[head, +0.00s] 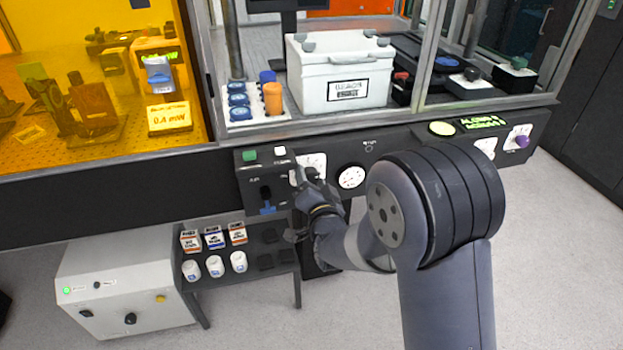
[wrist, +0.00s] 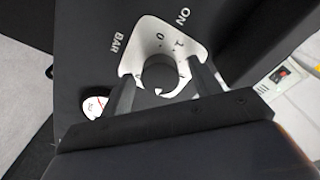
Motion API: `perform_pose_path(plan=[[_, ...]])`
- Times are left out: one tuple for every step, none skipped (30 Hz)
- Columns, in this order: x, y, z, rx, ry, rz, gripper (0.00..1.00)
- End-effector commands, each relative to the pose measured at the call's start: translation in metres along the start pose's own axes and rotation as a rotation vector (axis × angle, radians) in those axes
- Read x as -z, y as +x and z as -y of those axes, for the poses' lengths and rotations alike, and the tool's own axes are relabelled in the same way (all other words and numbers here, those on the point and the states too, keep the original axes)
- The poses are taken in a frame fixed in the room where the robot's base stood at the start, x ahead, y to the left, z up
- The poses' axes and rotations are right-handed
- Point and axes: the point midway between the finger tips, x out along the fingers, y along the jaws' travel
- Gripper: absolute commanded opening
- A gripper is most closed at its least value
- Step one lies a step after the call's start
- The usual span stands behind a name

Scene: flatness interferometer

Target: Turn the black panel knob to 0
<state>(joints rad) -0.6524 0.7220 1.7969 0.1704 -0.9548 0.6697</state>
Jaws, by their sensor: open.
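The black panel knob (wrist: 159,72) sits on a white plate (wrist: 139,54) in the wrist view. The plate is marked 0 and 1 along its upper side, with BAR and ON lettered beyond it. A small white mark shows at the knob's lower edge, on the side away from the 0. My gripper (wrist: 163,88) is open, with one finger on each side of the knob. I cannot tell whether the fingers touch it. In the head view my gripper (head: 303,178) is at the front panel, covering most of the knob; part of the white plate (head: 318,160) shows.
Green (head: 249,155) and white (head: 279,151) buttons sit above. A small shelf of cups and boxes (head: 239,262) stands below.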

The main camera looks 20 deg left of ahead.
Motion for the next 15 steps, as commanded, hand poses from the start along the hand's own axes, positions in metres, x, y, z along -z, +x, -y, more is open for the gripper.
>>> perform_pose_path(plan=[[0.0002,0.0020,0.0000,0.000,0.000,0.000,0.60],[0.0002,0.0027,0.0000,0.000,0.000,0.000,0.60],[0.0001,0.0031,0.0000,0.000,0.000,0.000,0.60],[0.0001,0.0033,0.0000,0.000,0.000,0.000,0.60],[0.0001,0.0034,0.0000,0.000,0.000,0.000,0.60],[0.0001,0.0033,0.0000,0.000,0.000,0.000,0.60],[0.0001,0.0033,0.0000,0.000,-0.001,0.000,0.60],[0.0001,0.0032,0.0000,0.000,-0.001,0.000,0.60],[0.0001,0.0032,0.0000,0.000,-0.001,0.000,0.60],[0.0001,0.0031,0.0000,0.000,-0.001,0.000,0.59],[0.0001,0.0031,0.0001,0.000,-0.001,0.000,0.56],[0.0001,0.0031,0.0001,0.000,-0.001,0.000,0.53],[0.0001,0.0031,0.0001,0.000,-0.001,0.000,0.51],[0.0001,0.0031,0.0001,0.000,-0.001,0.000,0.48],[0.0001,0.0030,0.0001,0.000,0.000,0.000,0.45]])
